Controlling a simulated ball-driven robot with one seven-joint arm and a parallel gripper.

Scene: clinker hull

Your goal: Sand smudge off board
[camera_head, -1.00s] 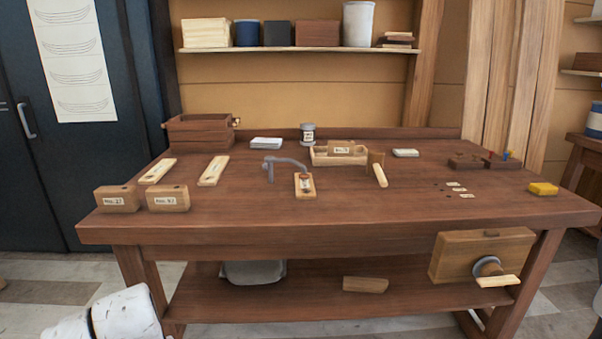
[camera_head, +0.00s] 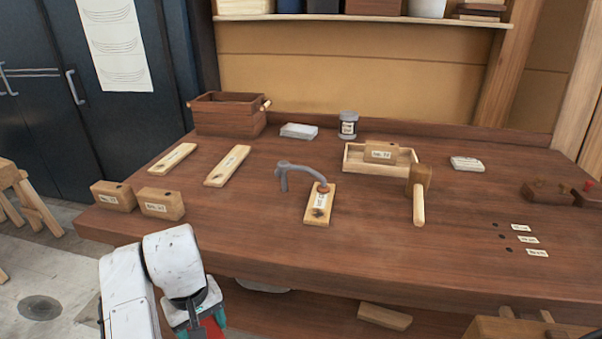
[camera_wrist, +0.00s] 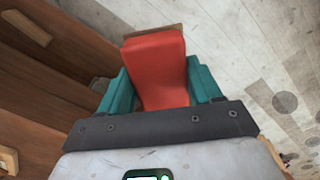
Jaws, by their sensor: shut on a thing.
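A small pale board (camera_head: 318,215) with a label and a dark smudge lies at the middle of the bench (camera_head: 260,225). A grey hooked tool (camera_head: 297,170) reaches over its far end. Two more pale boards, the nearer-middle one (camera_head: 228,165) and the left one (camera_head: 172,158), lie farther left, each with a small dark mark at one end. My gripper (camera_wrist: 158,85) is shut on a red block (camera_wrist: 157,65) with a brown far edge, between teal fingers. In the head view the red block (camera_head: 212,328) is low, in front of the bench and below its top, apart from the boards.
Two labelled wooden blocks (camera_head: 160,204) stand at the bench's left front corner. A wooden box (camera_head: 230,118), a grey tin (camera_head: 348,125), a tray (camera_head: 352,160) and a mallet (camera_head: 419,200) stand farther back or right. The front middle of the bench is clear.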

